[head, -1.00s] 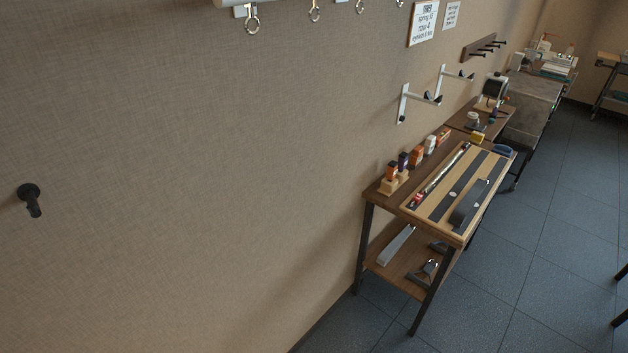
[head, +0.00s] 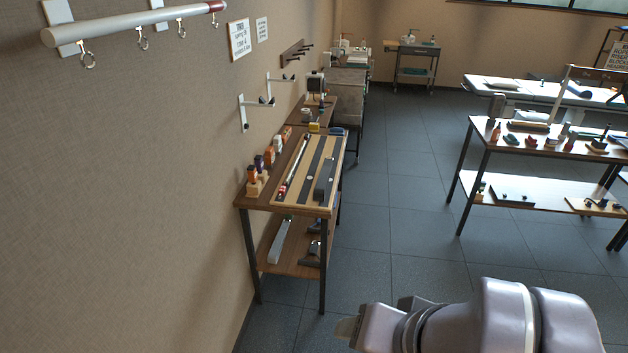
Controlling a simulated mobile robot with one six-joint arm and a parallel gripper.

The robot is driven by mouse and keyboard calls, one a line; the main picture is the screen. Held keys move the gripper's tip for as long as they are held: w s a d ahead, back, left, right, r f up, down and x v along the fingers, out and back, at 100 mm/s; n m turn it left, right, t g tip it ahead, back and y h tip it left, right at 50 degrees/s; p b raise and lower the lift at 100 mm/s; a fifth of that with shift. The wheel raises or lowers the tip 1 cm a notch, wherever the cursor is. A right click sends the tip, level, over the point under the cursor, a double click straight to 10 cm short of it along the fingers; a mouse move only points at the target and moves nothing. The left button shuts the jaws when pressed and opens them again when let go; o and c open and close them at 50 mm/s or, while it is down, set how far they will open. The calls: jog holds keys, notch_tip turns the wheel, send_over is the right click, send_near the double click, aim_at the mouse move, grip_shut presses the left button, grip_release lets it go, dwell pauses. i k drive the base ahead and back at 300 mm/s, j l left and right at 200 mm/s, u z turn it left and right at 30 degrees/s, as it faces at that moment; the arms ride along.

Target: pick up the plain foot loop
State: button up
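I cannot make out a plain foot loop for certain. Small dark pieces (head: 312,252) lie on the lower shelf of the near wooden bench, too small to identify. More small dark items (head: 597,204) lie on the lower shelf of the table at right. My gripper (head: 376,317) shows at the bottom, in front of the floor and well short of both tables. Its fingers are partly cut off and I cannot tell whether they are apart. Nothing held shows.
The near bench (head: 256,201) stands against the left wall, with a striped board and small bottles on top. A white rail (head: 130,24) with hanging rings is above left. A second table (head: 485,143) stands at right. The tiled floor (head: 400,215) between them is clear.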

aim_at(321, 187)
jog(key=i+l, duration=0.25)
jog(key=i, duration=0.3)
jog(key=i+l+u, duration=0.1)
jog(key=i+l, duration=0.15)
jog(key=i, duration=0.25)
jog(key=i+l, duration=0.25)
jog(key=i, duration=0.3)
jog(key=i+l, duration=0.3)
jog(key=i, duration=0.2)
jog(key=i+l+u, duration=0.1)
jog(key=i+l, duration=0.2)
jog(key=i, duration=0.25)
jog(key=i+l, duration=0.3)
jog(key=i, duration=0.2)
jog(key=u, duration=0.05)
